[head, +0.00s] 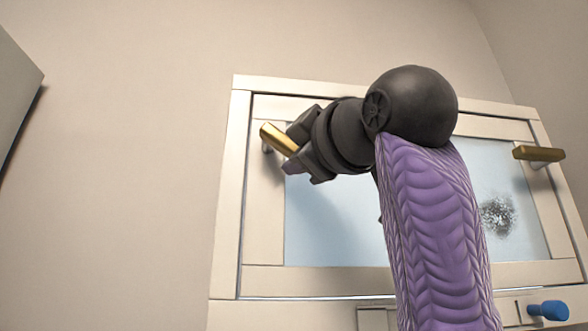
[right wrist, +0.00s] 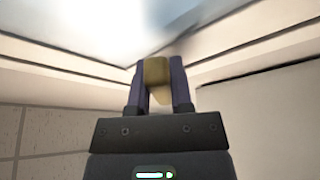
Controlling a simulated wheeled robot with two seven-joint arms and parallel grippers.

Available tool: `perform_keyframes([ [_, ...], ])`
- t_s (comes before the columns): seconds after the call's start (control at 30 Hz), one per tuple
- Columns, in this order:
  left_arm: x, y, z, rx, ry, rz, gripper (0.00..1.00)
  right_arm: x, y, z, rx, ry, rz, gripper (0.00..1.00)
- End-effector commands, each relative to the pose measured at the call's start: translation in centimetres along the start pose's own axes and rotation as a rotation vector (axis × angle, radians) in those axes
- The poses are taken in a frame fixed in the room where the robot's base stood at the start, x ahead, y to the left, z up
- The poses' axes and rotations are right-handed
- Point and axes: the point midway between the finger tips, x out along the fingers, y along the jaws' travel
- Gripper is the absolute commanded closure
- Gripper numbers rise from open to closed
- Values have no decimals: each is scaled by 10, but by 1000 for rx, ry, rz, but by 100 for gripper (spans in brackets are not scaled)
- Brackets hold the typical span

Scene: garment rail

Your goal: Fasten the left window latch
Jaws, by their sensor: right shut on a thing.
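The left window latch (head: 279,139) is a brass handle on the left side of the cream window frame (head: 228,200). It tilts down to the right in the head view. My right gripper (head: 297,153) reaches in from the right and is shut on the latch's right end. In the right wrist view the latch (right wrist: 157,80) shows between the two fingers of the gripper (right wrist: 160,88). The end of the latch inside the jaws is partly hidden in the head view. My left gripper is not in view.
A second brass latch (head: 539,153) sits on the window's right side, nearly level. A blue knob (head: 548,310) is at the lower right. The glass has a dark speckled patch (head: 497,215). A grey panel (head: 15,95) stands at the far left. The wall between is clear.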

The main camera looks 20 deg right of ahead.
Motion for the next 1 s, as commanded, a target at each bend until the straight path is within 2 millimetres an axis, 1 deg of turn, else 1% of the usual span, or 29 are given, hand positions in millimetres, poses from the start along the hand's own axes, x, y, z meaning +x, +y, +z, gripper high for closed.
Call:
perform_keyframes([
  [0.03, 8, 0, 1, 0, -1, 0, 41, 0, -8, 2, 37, 0, 10, 100],
  [0.4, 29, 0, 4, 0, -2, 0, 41, 2, -24, -3, 361, -1, 145, 100],
  [0.7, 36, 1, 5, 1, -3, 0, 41, 5, -33, -10, 609, -1, 247, 100],
  [1.0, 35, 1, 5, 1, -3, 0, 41, 7, -38, -15, 786, -2, 322, 100],
])
